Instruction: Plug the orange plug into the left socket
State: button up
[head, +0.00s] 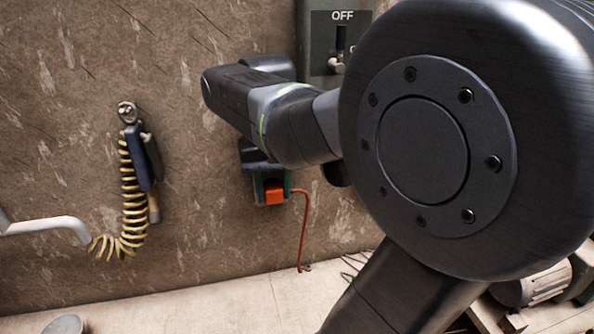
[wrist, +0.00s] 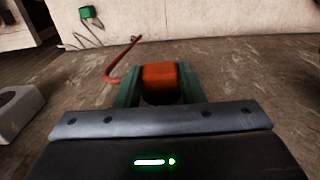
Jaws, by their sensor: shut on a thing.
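The orange plug (head: 274,194) sits between the green fingers of my gripper (head: 272,186), in front of the brown wall. My gripper is shut on it. A red cable (head: 306,225) runs from the plug's right side and hangs down toward the floor. In the wrist view the plug (wrist: 165,77) is held between the two green fingers, with the cable (wrist: 122,62) curving off to the left. I cannot make out the left socket in either view; my arm and gripper hide part of the wall. I cannot tell how far the plug is from the wall.
A grey switch box (head: 322,42) marked OFF is on the wall above my gripper, partly behind my arm. A tool with a yellow coiled hose (head: 130,190) hangs on the wall at left. A pale pipe (head: 45,226) juts in at far left. The wall between hose and gripper is bare.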

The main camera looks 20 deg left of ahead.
jog(key=o, duration=1.1)
jog(key=shift+c, duration=0.2)
jog(key=shift+r, duration=0.1)
notch_tip(320, 180, up, 14)
jog(key=shift+f, duration=0.2)
notch_tip(320, 180, down, 14)
jog(key=shift+s+r, duration=0.1)
jog(key=shift+d, duration=0.1)
